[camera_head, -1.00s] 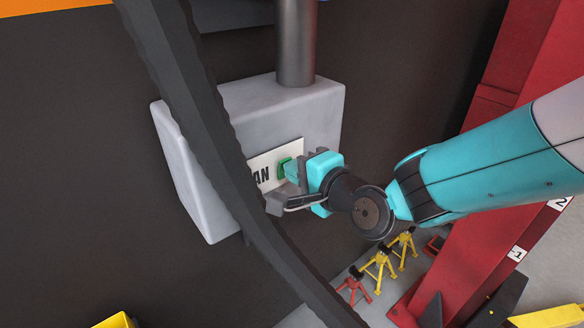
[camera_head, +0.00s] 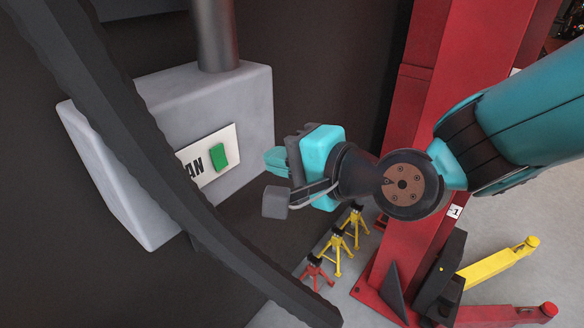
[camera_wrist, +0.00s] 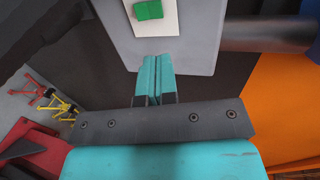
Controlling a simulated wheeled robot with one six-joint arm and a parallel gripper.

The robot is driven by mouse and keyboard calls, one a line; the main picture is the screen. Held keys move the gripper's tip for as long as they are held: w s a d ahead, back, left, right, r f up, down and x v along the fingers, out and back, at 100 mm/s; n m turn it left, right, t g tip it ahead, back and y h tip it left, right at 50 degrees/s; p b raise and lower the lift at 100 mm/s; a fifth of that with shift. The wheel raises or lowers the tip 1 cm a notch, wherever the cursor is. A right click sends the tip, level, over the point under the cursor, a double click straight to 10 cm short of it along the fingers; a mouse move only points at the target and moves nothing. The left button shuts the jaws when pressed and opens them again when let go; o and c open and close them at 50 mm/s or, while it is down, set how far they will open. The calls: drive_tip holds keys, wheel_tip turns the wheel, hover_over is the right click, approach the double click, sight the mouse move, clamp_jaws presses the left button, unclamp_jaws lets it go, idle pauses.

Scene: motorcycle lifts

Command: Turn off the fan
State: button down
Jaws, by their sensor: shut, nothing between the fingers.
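The fan's switch is a green rocker (camera_head: 219,157) on a white plate (camera_head: 203,171) whose visible letters read "AN". The plate is on the front of a grey box (camera_head: 255,95) on the dark wall. A black hose or beam hides part of the plate. My gripper (camera_head: 272,161) is shut and empty, to the right of the switch and apart from it. In the wrist view, the teal fingers (camera_wrist: 154,72) are together, and the green rocker (camera_wrist: 148,9) shows beyond their tips at the top.
A thick black curved bar (camera_head: 130,165) crosses in front of the box. A red lift post (camera_head: 425,130) stands to the right. Red and yellow jack stands (camera_head: 337,243) are on the floor below my gripper. A grey pipe (camera_head: 215,35) rises from the box.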

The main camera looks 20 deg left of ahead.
drive_tip(key=shift+v, duration=1.1)
drive_tip(key=shift+r, duration=0.2)
drive_tip(key=s+d+f+n+g+h, duration=0.1)
drive_tip(key=s+d+n+h, duration=0.4)
drive_tip(key=d, duration=0.7)
drive_tip(key=s+d+f+n+g+h, duration=0.1)
drive_tip(key=s+d+n+g+h, duration=0.3)
drive_tip(key=d, duration=0.9)
drive_tip(key=shift+s+d+n+h, duration=0.3)
drive_tip(key=shift+s+n+h, duration=0.2)
drive_tip(key=shift+s+n, duration=0.65)
